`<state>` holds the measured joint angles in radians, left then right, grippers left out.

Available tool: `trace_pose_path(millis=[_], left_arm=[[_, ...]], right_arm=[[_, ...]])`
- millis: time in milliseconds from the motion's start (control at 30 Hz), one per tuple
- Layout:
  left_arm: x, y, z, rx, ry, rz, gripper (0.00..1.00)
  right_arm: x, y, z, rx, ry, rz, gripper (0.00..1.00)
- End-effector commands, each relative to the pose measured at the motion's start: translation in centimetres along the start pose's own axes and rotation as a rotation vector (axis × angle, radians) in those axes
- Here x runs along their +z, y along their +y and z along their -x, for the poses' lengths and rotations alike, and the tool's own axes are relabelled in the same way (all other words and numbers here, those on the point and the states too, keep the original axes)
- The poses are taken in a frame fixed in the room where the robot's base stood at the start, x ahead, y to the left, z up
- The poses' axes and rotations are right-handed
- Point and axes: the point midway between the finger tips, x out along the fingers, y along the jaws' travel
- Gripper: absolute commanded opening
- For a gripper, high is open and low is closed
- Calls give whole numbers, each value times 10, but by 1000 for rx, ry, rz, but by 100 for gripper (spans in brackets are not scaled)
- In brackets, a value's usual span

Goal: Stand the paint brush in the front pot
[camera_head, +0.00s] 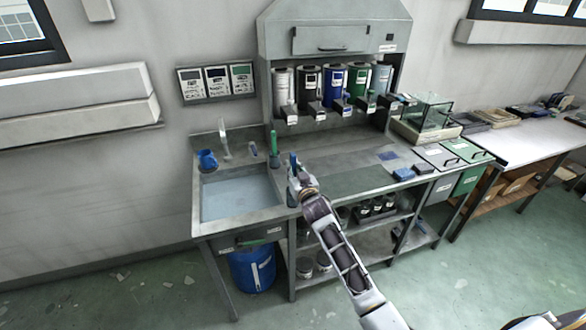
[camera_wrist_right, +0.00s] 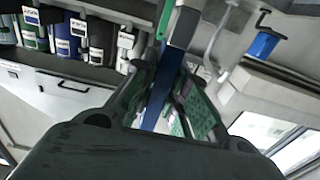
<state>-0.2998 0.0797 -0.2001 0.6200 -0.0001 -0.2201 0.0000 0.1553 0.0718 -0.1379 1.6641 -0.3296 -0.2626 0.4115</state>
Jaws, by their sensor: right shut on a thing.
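My right gripper (camera_head: 296,182) reaches in over the front edge of the bench, just right of the sink. It is shut on the paint brush, whose blue upper part (camera_head: 293,160) shows above the fingers. In the right wrist view the blue brush (camera_wrist_right: 158,98) runs lengthwise between the two fingers. A green-handled item (camera_head: 274,143) stands upright in a small dark pot (camera_head: 275,161), behind and left of the gripper. I cannot make out a second pot; the gripper and arm hide part of the bench there. My left gripper is not in view.
A sink (camera_head: 240,196) lies left of the gripper, with a blue mug (camera_head: 207,159) at its back left. Several paint canisters (camera_head: 333,88) hang behind under a hood. Bench surface (camera_head: 352,181) beside the gripper is clear.

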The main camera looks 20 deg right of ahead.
Motion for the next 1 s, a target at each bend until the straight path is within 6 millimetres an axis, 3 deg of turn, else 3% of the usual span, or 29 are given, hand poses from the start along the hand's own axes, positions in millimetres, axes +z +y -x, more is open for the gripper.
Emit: trace_pose_path(millis=[600, 1000], left_arm=[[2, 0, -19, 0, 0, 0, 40], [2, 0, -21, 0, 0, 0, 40]], right_arm=[[30, 0, 0, 0, 0, 0, 0], [34, 0, 0, 0, 0, 0, 0]])
